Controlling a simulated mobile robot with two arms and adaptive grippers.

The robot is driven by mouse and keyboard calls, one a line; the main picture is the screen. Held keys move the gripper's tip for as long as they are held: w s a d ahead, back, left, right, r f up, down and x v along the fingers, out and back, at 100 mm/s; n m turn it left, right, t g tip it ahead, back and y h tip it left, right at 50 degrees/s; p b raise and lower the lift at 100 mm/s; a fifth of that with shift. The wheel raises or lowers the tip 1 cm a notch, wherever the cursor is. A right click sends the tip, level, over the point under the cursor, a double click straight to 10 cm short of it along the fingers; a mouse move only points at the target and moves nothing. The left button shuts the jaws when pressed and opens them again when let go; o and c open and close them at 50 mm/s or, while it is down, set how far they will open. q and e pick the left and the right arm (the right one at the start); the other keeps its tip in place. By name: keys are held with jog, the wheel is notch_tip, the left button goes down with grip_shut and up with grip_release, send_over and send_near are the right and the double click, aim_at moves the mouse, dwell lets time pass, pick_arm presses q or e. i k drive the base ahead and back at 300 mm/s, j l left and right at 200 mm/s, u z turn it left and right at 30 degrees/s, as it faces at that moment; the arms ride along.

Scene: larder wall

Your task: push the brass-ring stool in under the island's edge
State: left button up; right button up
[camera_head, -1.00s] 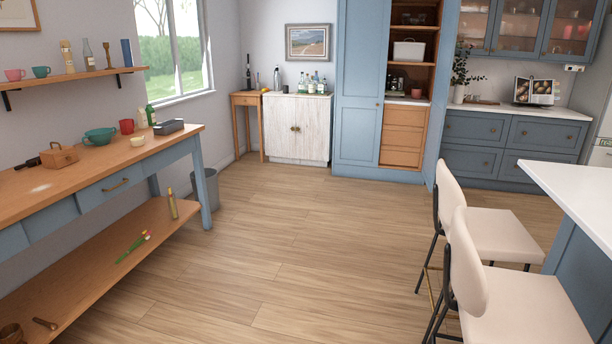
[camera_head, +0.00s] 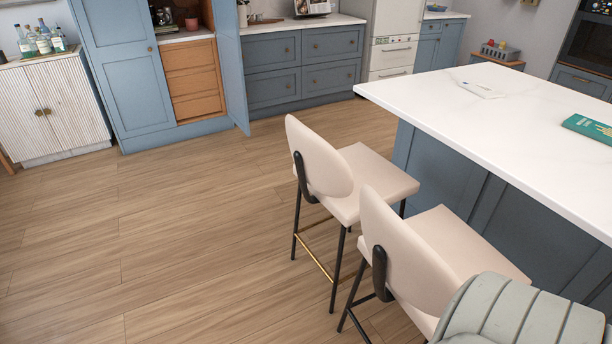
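The brass-ring stool (camera_head: 340,182) is the farther of two cream stools at the island, with black legs and a brass foot bar (camera_head: 316,254) low between them. It stands upright, its back to the open floor and its seat front toward the island (camera_head: 470,85). The seat looks mostly outside the white worktop's edge; the exact gap cannot be told. The nearer stool (camera_head: 410,255) has a dark foot bar and partly overlaps it in view. Neither of my grippers shows.
A grey-green ribbed padded shape (camera_head: 520,312) fills the bottom right corner, cut off by the frame. The wooden floor (camera_head: 180,235) left of the stools is clear.

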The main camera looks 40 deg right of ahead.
aim_at(335, 178)
jog(key=i+z, duration=0.4)
jog(key=i, duration=1.45)
jog(key=i+u, duration=0.35)
jog(key=i, duration=1.45)
jog(key=i+j+z, duration=0.1)
jog(key=z, duration=1.8)
